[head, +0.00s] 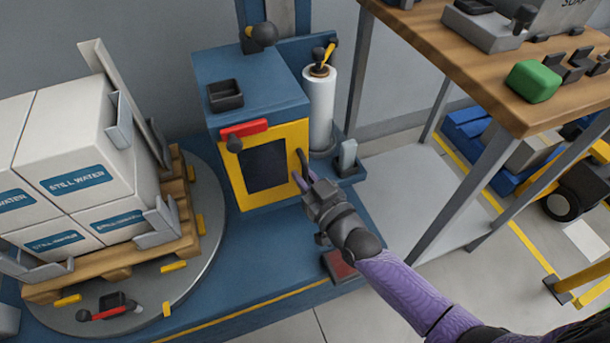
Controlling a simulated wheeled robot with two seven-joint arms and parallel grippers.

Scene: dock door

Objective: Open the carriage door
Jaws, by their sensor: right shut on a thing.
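The carriage door (238,184) is a yellow panel with a dark window on the front of a blue cabinet (262,92). It looks flush with the cabinet front. A dark upright handle (300,157) is on the right side of the door. My right gripper (302,172) reaches in from the lower right and is shut on this handle. Its fingers hide the lower part of the handle. My left gripper is not in view.
A pallet (120,262) of white boxes (88,141) stands on a round turntable (208,240) at the left. A white film roll (320,108) stands right of the cabinet. A wooden-topped workbench (440,52) with several items is at the upper right. Grey floor shows at the lower right.

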